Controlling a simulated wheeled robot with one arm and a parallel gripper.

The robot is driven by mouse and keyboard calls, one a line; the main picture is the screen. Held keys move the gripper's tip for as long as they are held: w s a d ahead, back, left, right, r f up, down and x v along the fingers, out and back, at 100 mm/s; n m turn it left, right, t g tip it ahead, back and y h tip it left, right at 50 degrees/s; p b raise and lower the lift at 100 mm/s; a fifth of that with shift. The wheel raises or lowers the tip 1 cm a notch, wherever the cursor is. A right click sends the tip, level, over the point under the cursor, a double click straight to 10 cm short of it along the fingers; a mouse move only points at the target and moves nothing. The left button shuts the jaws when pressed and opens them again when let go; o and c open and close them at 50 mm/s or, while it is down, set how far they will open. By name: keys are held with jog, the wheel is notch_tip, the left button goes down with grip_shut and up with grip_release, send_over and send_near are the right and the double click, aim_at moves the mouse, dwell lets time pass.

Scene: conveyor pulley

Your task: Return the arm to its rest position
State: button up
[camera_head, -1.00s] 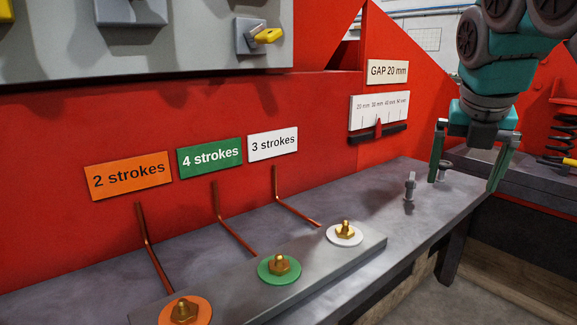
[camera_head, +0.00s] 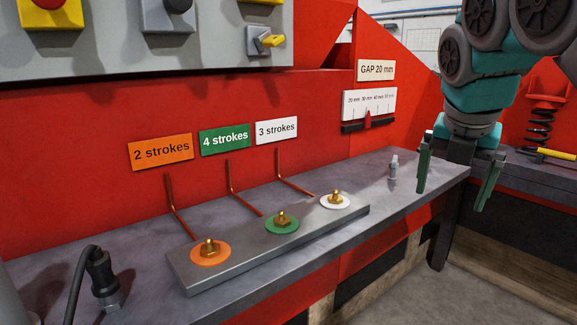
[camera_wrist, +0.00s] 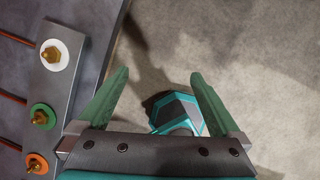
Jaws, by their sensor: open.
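My gripper (camera_head: 458,180) hangs at the right in the head view, fingers pointing down and spread apart with nothing between them. It is beside the right front edge of the grey bench (camera_head: 350,235). In the wrist view, the green fingers (camera_wrist: 152,100) are wide apart over the floor. A teal part of my own body shows below them. The steel block (camera_wrist: 76,70) with the fittings is to the left of the fingers, not touching them. My teal and grey arm links rise above the gripper at the upper right of the head view.
The block carries brass fittings on orange (camera_head: 210,252), green (camera_head: 282,223) and white (camera_head: 335,201) discs. A small metal pin (camera_head: 393,167) stands on the bench left of my gripper. A black cable plug (camera_head: 103,275) is front left. Floor is clear below.

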jog(key=s+a+f+m+g+y, duration=0.1)
jog(key=s+a+f+m, duration=0.4)
jog(key=s+f+m, duration=0.7)
jog(key=s+a+f+m+g+y, duration=0.1)
jog(key=s+a+f+m+g, duration=0.3)
jog(key=s+f+m, duration=0.8)
notch_tip(320, 180, down, 7)
jog(key=a+m, duration=0.1)
jog(key=m, duration=0.3)
jog(key=shift+a+m+g, duration=0.3)
jog(key=shift+a+m, duration=0.05)
jog(key=shift+m, duration=0.05)
